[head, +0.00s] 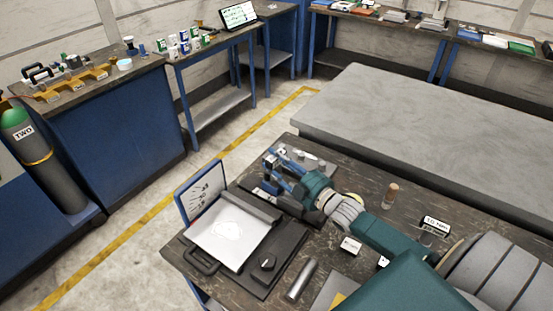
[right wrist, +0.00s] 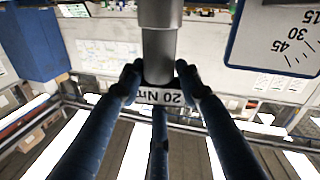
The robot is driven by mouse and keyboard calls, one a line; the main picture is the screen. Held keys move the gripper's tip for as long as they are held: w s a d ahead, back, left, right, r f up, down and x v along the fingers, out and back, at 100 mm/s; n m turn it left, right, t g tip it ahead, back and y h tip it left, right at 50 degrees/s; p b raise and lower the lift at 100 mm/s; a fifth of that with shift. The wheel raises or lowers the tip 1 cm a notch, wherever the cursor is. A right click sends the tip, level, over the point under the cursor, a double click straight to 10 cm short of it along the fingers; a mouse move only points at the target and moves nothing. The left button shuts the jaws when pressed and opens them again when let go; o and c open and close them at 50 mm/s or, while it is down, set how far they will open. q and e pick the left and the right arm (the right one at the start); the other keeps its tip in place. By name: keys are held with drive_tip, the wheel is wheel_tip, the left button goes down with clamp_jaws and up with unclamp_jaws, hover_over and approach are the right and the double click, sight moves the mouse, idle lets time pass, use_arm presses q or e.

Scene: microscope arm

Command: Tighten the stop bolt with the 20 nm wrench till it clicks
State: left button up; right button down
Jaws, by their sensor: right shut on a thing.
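My right gripper (head: 280,172) reaches in from the lower right in the head view, over the back left part of the dark workbench. In the right wrist view, its blue fingers (right wrist: 160,78) are closed around the 20 Nm wrench (right wrist: 160,55), a grey cylindrical body with a white "20 Nm" label between the fingers. The wrench's working end is out of that view. The stop bolt cannot be made out clearly. A scale board (head: 203,190) with angle marks stands at the bench's left edge and also shows in the wrist view (right wrist: 275,38). My left gripper is not in view.
The workbench (head: 335,172) holds a white sheet (head: 235,237) on a dark device, a black knob (head: 267,262), a grey cylinder (head: 300,280), a wooden-handled tool (head: 390,195) and a labelled block (head: 436,225). A bare grey table (head: 430,115) stands behind.

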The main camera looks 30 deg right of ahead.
idle(0.4)
drive_tip(key=shift+r, duration=0.1)
drive_tip(key=shift+r+m+h+p, duration=0.15)
drive_tip(key=shift+m+h+p, duration=0.35)
drive_tip(key=shift+h+p, duration=0.2)
drive_tip(key=shift+m+h+p, duration=0.3)
drive_tip(key=shift+h+p, duration=0.1)
drive_tip(key=shift+p, duration=0.05)
drive_tip(key=shift+m+h+p, duration=0.95)
drive_tip(key=shift+m+h, duration=0.15)
drive_tip(key=shift+h, duration=1)
drive_tip(key=shift+f, duration=0.2)
